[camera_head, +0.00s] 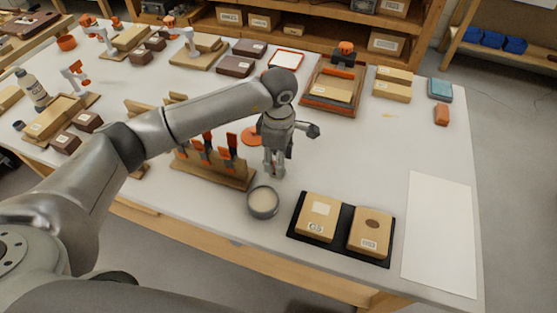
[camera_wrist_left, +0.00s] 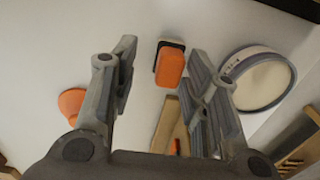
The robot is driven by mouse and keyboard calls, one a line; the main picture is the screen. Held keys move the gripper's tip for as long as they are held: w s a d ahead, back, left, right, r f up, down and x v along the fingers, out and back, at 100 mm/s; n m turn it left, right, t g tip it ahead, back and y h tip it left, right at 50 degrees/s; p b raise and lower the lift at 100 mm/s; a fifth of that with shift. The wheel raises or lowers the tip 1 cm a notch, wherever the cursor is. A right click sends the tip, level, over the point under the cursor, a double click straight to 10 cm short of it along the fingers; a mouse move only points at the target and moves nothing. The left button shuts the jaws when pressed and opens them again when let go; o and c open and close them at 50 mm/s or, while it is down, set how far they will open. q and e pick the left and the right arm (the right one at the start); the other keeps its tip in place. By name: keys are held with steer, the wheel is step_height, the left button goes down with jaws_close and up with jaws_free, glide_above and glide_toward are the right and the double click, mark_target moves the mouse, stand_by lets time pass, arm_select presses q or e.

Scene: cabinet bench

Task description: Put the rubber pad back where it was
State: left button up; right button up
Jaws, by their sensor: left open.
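My left gripper (camera_head: 274,172) points down over the table, just behind a round cup (camera_head: 263,202) and right of a wooden tool rack (camera_head: 215,170). It is open, and its fingers (camera_wrist_left: 160,52) are apart with nothing clasped. In the left wrist view, a small orange block with a dark side (camera_wrist_left: 170,68) shows between the fingers, apart from both. It may be the rubber pad, but I cannot be sure. The gripper largely hides that spot in the head view. Another orange-brown block (camera_head: 442,115) lies at the back right, near a teal box (camera_head: 440,88). My right gripper is not in view.
A black tray (camera_head: 343,243) with two tan boxes stands at the front, right of the cup. A blank white sheet (camera_head: 440,235) lies at the right.

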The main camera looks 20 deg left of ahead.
arm_select(q)
step_height(320, 180, up, 11)
steer(key=b, duration=0.1)
steer(key=shift+s+f, duration=0.1)
steer(key=shift+f, duration=0.1)
stand_by(0.5)
